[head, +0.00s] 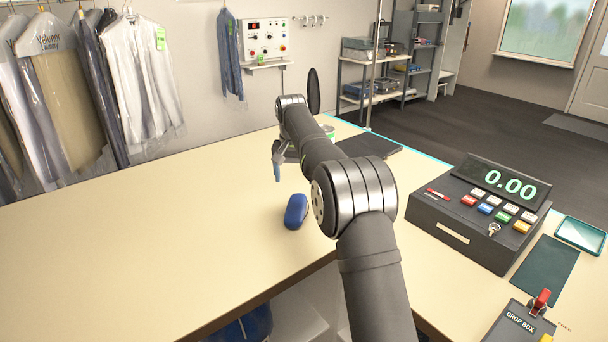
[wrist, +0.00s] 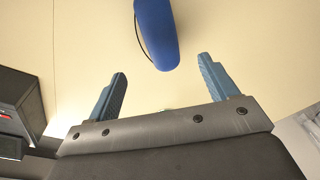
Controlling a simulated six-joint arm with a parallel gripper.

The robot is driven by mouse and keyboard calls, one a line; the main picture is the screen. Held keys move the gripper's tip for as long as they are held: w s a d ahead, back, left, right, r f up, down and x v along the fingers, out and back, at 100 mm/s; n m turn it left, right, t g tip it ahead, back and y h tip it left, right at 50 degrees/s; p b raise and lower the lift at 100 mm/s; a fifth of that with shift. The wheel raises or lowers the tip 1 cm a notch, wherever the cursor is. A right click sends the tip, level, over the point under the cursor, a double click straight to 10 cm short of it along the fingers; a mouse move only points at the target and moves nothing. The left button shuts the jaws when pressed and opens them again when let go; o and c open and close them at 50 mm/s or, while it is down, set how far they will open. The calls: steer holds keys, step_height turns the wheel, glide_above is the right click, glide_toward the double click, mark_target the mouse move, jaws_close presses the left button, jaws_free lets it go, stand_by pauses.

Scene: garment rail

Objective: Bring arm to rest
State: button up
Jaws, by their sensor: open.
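My gripper (wrist: 162,92) is open in the wrist view, with its two blue fingers wide apart and nothing between them. In the head view my gripper (head: 277,172) hangs above the counter, partly hidden behind my arm. A blue case (head: 296,211) lies on the counter in front of my gripper. It also shows at the top of the wrist view (wrist: 157,32), beyond the fingertips and apart from them.
A black cash register (head: 470,215) stands on the counter at the right, with a drop box (head: 515,322) nearer. A dark flat pad (head: 370,146) lies behind my arm. Bagged garments (head: 140,80) hang at the left. The counter's (head: 130,250) left part is clear.

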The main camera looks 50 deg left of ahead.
mark_target(296, 206)
steer(key=f, duration=0.8)
steer(key=w+a+f, duration=0.1)
steer(key=f, duration=0.3)
steer(key=shift+r, duration=1.9)
steer(key=shift+f, duration=0.15)
